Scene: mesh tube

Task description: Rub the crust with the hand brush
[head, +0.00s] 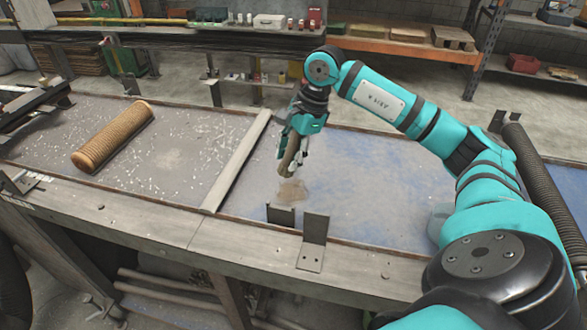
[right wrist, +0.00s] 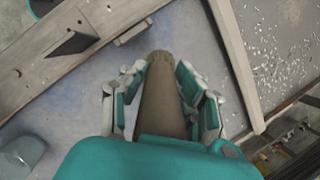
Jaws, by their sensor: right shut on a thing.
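My right gripper (head: 291,158) is shut on a brown, rod-like thing, which I take to be the hand brush (head: 287,164). In the right wrist view the brush (right wrist: 160,105) lies between both fingers (right wrist: 163,98) and points away from my palm. Its far end looks rougher and darker. A brownish patch, likely the crust (head: 292,190), lies on the bench's bluish surface just below the brush in the head view. I cannot tell whether the brush touches it. The far end of the brush hides what is under it in the right wrist view. My left gripper is not in view.
A brown ribbed tube (head: 112,137) lies on the left panel among pale flakes. A raised strip (head: 237,162) divides the bench. Upright metal brackets (head: 314,240) stand at the front edge. A translucent container (right wrist: 22,155) is at the right wrist view's lower left.

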